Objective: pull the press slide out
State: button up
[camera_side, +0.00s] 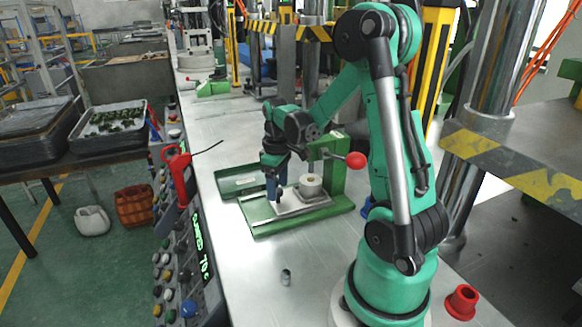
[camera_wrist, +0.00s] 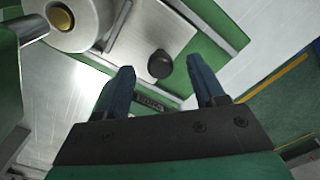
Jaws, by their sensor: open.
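The press slide (camera_side: 318,202) is a flat silver plate in the green press base (camera_side: 262,233). It also shows in the wrist view (camera_wrist: 172,28), with a round dark knob (camera_wrist: 160,66) near its edge. A white cylinder (camera_side: 311,185) with a brass-coloured centre stands over the slide, under the green press frame. My gripper (camera_side: 275,196) is over the slide's left end, pointing down. In the wrist view my gripper (camera_wrist: 161,68) is open, its two blue fingers on either side of the knob with gaps showing. I cannot tell the exact height of the fingertips over the slide.
A red ball-ended lever (camera_side: 356,160) sticks out of the press. A green tray (camera_side: 240,180) lies left of it. A small grey cylinder (camera_side: 286,277) and a red cup (camera_side: 462,302) stand nearer the camera. The metal table between press and small cylinder is clear.

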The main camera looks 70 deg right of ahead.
jog(key=shift+f, duration=0.45)
grip_shut()
dwell(1.1)
